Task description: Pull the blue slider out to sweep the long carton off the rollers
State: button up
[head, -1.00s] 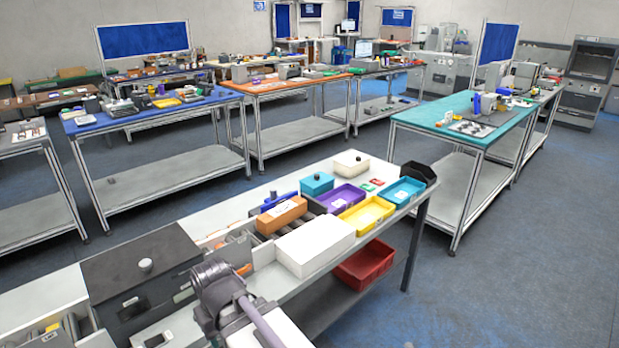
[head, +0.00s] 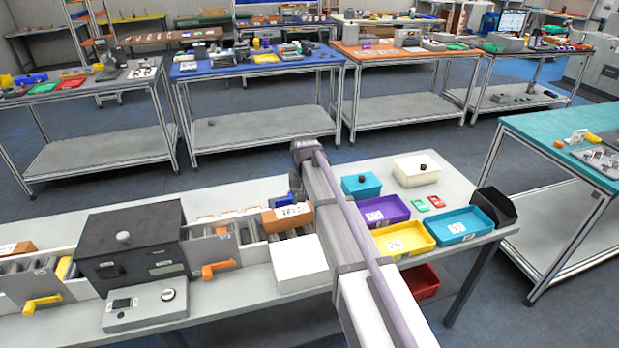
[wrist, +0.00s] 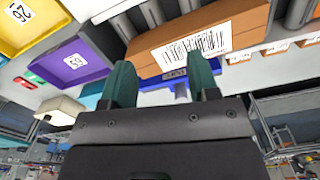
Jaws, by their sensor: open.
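The long brown carton (head: 288,217) with a barcode label lies across the rollers, in front of the blue slider in the head view. In the wrist view the carton (wrist: 225,30) fills the top, its barcode facing the camera. A bit of the blue slider (head: 294,188) shows beside my arm, mostly hidden. In the wrist view part of the blue slider (wrist: 181,84) shows beyond and between the fingers, beside the carton. My gripper (wrist: 162,76) is open, with green fingertips and nothing held.
A white block (head: 299,264) stands in front of the carton. Purple (head: 383,210), yellow (head: 403,239) and blue (head: 462,225) trays stand right of my arm. A dark scanner box (head: 130,244) and orange lever (head: 218,269) are at the left. Floor is free behind the bench.

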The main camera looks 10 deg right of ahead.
jog(key=shift+m, duration=0.7)
jog(key=w+r, duration=0.1)
jog(key=w, duration=0.4)
jog(key=w+p, duration=0.1)
jog(key=w, duration=0.4)
jog(key=w+r, duration=0.1)
jog(key=w, duration=0.5)
jog(key=shift+w+r+p, duration=0.1)
jog(key=shift+r+p, duration=0.2)
jog(key=shift+p, duration=0.1)
jog(key=shift+s+d+f+b, duration=0.1)
jog(key=shift+s+f+b, duration=0.1)
jog(key=shift+f+b, duration=0.15)
notch_tip(320, 180, down, 10)
jog(key=b, duration=1)
jog(key=shift+f, duration=0.2)
jog(key=shift+r, duration=0.1)
jog(key=shift+c, duration=0.5)
grip_shut()
jog(key=shift+s, duration=0.1)
